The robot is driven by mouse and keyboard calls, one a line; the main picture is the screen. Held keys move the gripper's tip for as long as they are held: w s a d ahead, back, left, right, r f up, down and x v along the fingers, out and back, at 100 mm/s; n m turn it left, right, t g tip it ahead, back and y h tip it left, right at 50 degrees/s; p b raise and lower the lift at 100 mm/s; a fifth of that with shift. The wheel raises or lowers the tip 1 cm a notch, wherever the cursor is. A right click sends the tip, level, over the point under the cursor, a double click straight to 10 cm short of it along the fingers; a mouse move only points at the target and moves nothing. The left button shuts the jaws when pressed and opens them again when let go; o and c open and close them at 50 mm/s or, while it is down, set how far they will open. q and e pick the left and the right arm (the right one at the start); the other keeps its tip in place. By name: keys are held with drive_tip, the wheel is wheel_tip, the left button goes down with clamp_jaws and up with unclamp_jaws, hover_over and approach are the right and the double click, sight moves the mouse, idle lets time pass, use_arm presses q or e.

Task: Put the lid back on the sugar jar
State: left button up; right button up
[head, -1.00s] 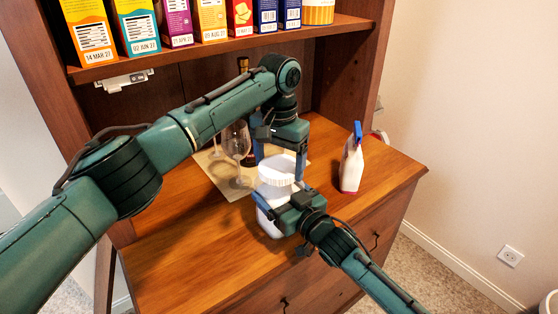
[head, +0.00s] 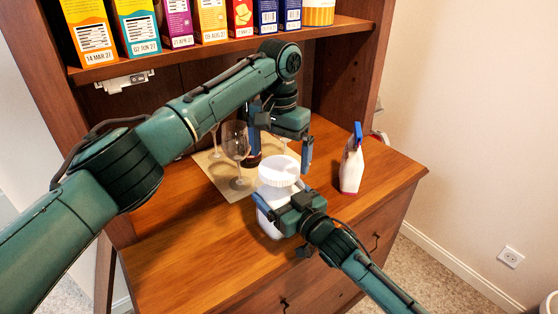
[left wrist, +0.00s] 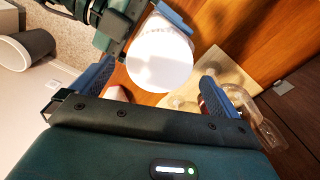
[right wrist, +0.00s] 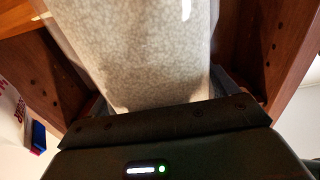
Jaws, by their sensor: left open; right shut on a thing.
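The white sugar jar (head: 268,222) stands on the wooden counter. Its white ridged lid (head: 279,171) sits on top and looks level; whether it is fully seated I cannot tell. My right gripper (head: 284,197) is shut on the jar's upper body, below the lid. The jar's pale speckled wall (right wrist: 150,60) fills the right wrist view. My left gripper (head: 281,152) is open and empty above the lid, fingers pointing down. In the left wrist view the round lid (left wrist: 160,58) shows beyond the spread fingers, apart from them.
Wine glasses (head: 236,142) stand on a pale mat (head: 220,175) behind and left of the jar, near a dark bottle. A shelf of boxes (head: 210,18) hangs above. The front left counter is clear.

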use_arm(q)
wheel_tip(320, 180, up, 9)
drive_tip(key=shift+r, duration=0.2)
use_arm(e)
drive_tip(key=o, duration=1.7)
use_arm(q)
drive_tip(key=shift+r, duration=0.25)
use_arm(e)
drive_tip(key=v, duration=1.3)
drive_tip(key=shift+s, duration=0.1)
drive_tip(key=shift+d, duration=0.1)
